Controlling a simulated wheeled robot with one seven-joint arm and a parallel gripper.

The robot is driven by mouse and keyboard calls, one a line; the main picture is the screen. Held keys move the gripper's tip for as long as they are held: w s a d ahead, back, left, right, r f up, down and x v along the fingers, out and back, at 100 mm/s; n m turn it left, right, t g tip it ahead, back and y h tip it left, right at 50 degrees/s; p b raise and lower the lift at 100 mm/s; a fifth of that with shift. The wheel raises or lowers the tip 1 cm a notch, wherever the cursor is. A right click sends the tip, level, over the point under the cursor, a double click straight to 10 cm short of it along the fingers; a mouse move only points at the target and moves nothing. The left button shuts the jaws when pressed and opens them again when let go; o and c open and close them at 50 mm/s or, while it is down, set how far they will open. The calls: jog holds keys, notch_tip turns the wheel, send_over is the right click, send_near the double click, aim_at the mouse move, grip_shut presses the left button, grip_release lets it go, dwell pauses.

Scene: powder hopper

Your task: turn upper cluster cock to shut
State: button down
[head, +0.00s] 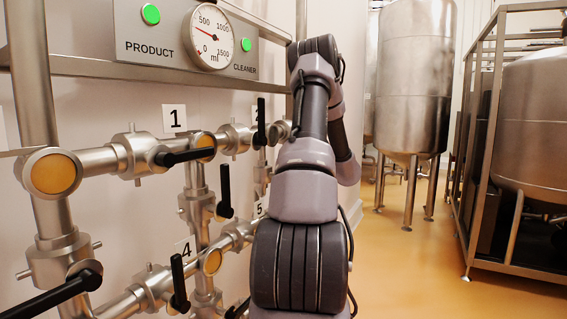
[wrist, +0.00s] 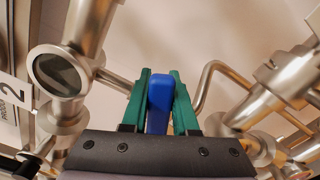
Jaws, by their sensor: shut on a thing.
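In the wrist view a blue lever handle (wrist: 159,98) stands between the two green fingers of my gripper (wrist: 161,74). The fingers are shut on it, one on each side. The handle's valve body is hidden behind the dark gripper housing, so I cannot tell how the cock is turned. No label for this cock shows. In the head view my arm hides the gripper and the blue handle.
Steel pipework with several black-levered valves, such as the one at label 1 (head: 180,157), fills the left. A gauge (head: 210,38) sits above. Pipes flank my gripper, with a round sight glass (wrist: 58,73) at left. Tanks (head: 412,85) stand right; the floor (head: 390,265) between is clear.

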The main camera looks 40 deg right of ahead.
jog(key=f+m, duration=0.2)
jog(key=m, duration=0.1)
jog(key=f+m, duration=0.2)
jog(key=m, duration=0.1)
jog(key=shift+d, duration=0.2)
jog(key=shift+s+f+m, duration=0.1)
jog(key=shift+f+m, duration=0.1)
jog(key=shift+m, duration=0.1)
dwell(0.3)
jog(key=c, duration=0.8)
grip_release()
jog(key=shift+o, duration=0.6)
jog(key=shift+d, duration=0.1)
jog(key=shift+r, duration=0.1)
jog(key=shift+r, duration=0.15)
jog(key=v, duration=1)
jog(key=shift+s+d, duration=0.15)
jog(key=shift+d, duration=0.05)
